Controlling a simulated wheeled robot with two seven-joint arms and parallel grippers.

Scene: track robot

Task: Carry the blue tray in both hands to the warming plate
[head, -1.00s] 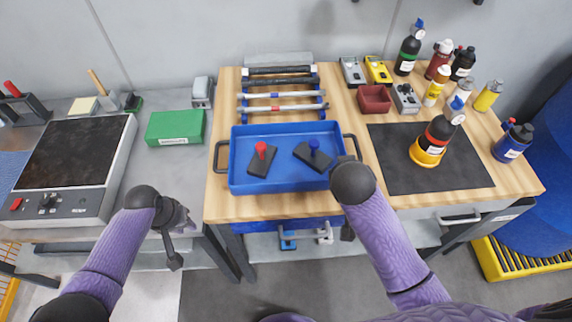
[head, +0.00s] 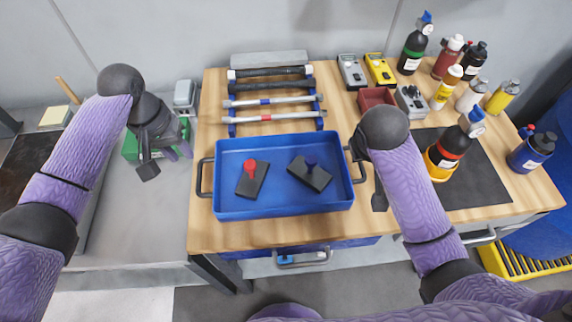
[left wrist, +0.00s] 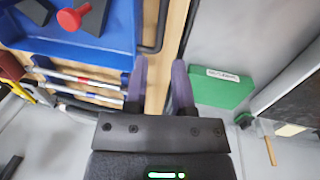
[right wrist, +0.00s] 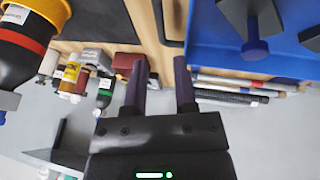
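The blue tray (head: 285,208) sits flat on the wooden bench, with a dark handle at its left end (head: 204,178) and another at its right end. Inside are two dark blocks, one with a red knob (head: 250,168) and one with a blue knob (head: 310,160). My left gripper (head: 178,153) is open and empty, left of the tray; its wrist view (left wrist: 160,80) shows the left handle beyond the fingers. My right gripper (right wrist: 160,80) is open and empty by the right handle (right wrist: 171,22), mostly hidden by its arm in the head view. The warming plate (head: 24,165) is at far left, partly hidden by my left arm.
A green box (head: 130,146) lies on the grey counter between plate and bench. Tools on a rack (head: 272,100) lie behind the tray. A red bin (head: 375,97), meters and several bottles (head: 452,145) crowd the right side, around a dark mat (head: 475,185).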

